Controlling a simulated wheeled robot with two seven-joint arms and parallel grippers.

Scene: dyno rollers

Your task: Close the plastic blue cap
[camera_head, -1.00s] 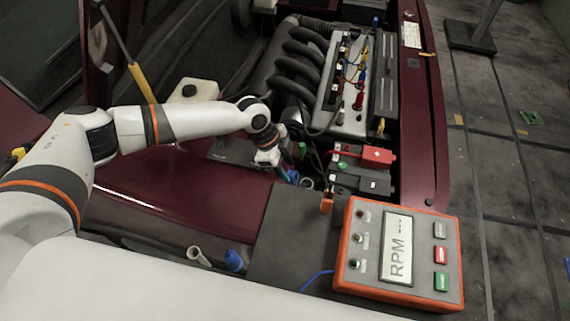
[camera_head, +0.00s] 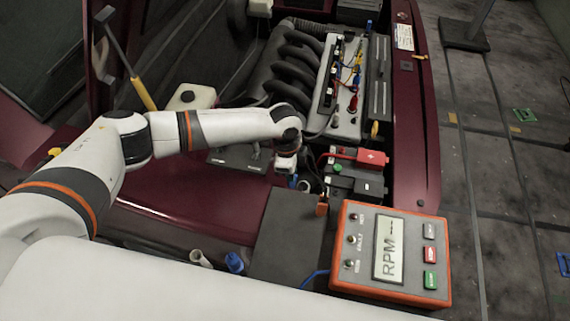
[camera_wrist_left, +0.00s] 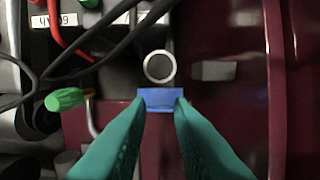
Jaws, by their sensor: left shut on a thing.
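My left gripper (camera_wrist_left: 160,105) has teal fingers shut on a small blue plastic cap (camera_wrist_left: 160,94), held between the fingertips. Just beyond the cap in the wrist view is a round opening with a pale metal rim (camera_wrist_left: 159,54); whether the cap touches it I cannot tell. In the head view my left gripper (camera_head: 292,181) is low in the engine bay, left of the battery (camera_head: 345,186), and its fingers are mostly hidden. Another blue cap (camera_head: 234,262) sits at the front edge beside a pale open neck (camera_head: 200,259). My right gripper is not in view.
An orange box with an RPM display (camera_head: 390,250) stands at the front right. A red terminal cover (camera_head: 371,158) is on the battery. Black and red cables and a green-handled part (camera_wrist_left: 66,99) lie left of the fingers. Dark red bodywork is on the right of the wrist view.

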